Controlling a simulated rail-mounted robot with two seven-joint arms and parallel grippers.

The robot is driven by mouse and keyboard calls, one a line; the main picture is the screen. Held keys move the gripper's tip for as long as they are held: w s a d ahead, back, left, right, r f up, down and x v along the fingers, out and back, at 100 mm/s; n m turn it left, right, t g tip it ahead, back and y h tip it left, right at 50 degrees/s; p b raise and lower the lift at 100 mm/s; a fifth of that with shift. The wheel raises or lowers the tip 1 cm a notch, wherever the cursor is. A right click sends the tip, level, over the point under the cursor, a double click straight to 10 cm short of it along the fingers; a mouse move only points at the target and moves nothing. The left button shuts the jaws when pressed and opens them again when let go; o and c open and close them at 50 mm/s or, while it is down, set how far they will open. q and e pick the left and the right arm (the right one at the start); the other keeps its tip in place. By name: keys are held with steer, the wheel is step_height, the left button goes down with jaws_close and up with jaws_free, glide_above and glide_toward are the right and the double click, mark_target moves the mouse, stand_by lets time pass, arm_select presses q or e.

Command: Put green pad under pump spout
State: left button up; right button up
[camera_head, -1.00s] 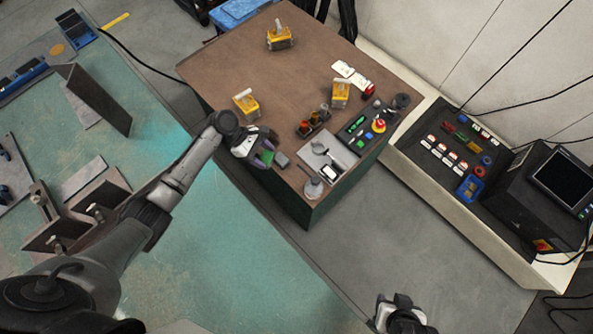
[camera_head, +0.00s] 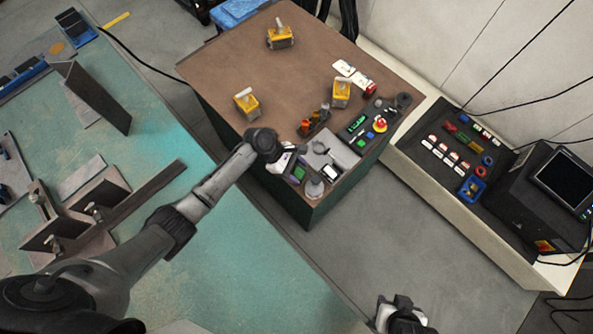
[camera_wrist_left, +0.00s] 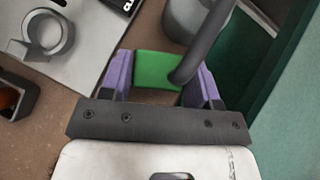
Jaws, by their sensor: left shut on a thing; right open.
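The green pad (camera_head: 299,173) is held between the purple fingertips of my left gripper (camera_head: 295,173), at the near edge of the brown-topped cabinet. In the left wrist view the green pad (camera_wrist_left: 155,69) spans the gap between both fingers. The grey pump (camera_head: 315,188) stands just beside the pad, near the cabinet's front corner. In the wrist view the pump's dark spout (camera_wrist_left: 205,42) crosses in front of the pad's right end, close to the right finger. I cannot tell whether they touch, or whether the pad rests on the top. My right gripper (camera_head: 393,305) is open and empty, low in the view.
A grey plate (camera_head: 340,154) with a ring fitting lies beside the pad. Several yellow blocks sit further back. The cabinet's front edge is close to the gripper.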

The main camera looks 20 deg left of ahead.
arm_select(q)
steer(key=shift+f, duration=0.45)
steer(key=o, duration=1)
steer(key=shift+f, duration=0.1)
